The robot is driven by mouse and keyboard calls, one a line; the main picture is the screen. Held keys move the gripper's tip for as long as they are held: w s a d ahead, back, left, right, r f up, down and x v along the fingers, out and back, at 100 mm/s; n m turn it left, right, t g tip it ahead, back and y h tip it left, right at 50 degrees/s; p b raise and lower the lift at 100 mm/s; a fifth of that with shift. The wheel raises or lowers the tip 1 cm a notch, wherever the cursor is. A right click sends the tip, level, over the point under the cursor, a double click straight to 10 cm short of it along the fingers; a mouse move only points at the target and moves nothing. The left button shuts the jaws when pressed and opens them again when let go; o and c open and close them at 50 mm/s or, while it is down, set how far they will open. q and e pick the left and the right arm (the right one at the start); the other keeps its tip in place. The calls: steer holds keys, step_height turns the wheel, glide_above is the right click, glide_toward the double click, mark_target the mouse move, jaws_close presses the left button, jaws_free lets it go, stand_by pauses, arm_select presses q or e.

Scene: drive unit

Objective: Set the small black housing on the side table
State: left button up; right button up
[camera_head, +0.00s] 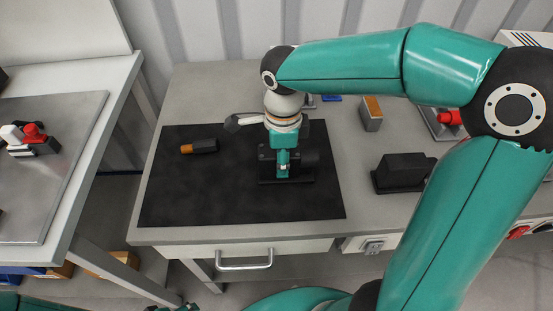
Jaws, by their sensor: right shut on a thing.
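My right gripper (283,160) points down over the black mat (190,190) and is shut on the small black housing (308,160). The housing is a dark block with a flat base, low over the mat or on it; I cannot tell which. The gripper covers part of it. The side table (95,80) stands at the left, with a grey metal plate (60,190) on top. My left gripper (180,306) shows only in small part at the bottom edge, so its jaws are unclear.
A larger black block (403,170) stands right of the mat. A black and orange piece (199,146) lies on the mat. A grey block with an orange top (371,114) stands behind. Red, white and black parts (33,138) lie on the metal plate. A gap separates the tables.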

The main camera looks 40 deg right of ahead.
steer(key=shift+f, duration=0.1)
steer(key=o, duration=1.3)
steer(key=shift+r, duration=0.2)
step_height(320, 180, up, 12)
steer(key=shift+f+p, duration=0.1)
steer(key=shift+p, duration=0.8)
